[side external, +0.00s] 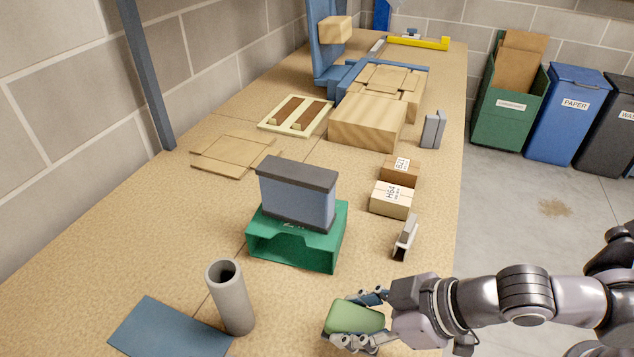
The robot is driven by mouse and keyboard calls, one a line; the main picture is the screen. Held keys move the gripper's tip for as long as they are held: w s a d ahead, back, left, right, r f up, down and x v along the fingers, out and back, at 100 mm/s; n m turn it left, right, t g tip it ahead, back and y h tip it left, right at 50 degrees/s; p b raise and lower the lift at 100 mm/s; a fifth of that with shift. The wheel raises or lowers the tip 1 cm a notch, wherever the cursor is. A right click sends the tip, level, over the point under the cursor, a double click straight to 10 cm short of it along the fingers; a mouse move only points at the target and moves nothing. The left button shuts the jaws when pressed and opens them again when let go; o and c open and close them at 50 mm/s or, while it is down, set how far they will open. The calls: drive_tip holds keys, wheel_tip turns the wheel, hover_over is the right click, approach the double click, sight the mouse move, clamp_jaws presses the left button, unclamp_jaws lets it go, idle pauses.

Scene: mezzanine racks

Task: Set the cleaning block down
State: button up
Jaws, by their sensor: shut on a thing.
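The cleaning block (352,317) is a rounded green block low in the side external view. My gripper (362,318) comes in from the right and is shut on it, one finger on its far side and one on its near side. The block is over or on the tan worktop (300,315) near its front right edge. I cannot tell whether it touches the surface.
A grey tube (231,300) and a blue sheet (165,330) are to the left. Small cartons (391,199) and a grey-white item (405,238) line the right edge.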

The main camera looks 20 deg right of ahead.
sight(354, 330)
drive_tip(key=shift+f, duration=1.8)
drive_tip(key=shift+f, duration=0.15)
drive_tip(key=o, duration=1.3)
drive_tip(key=shift+c, duration=0.2)
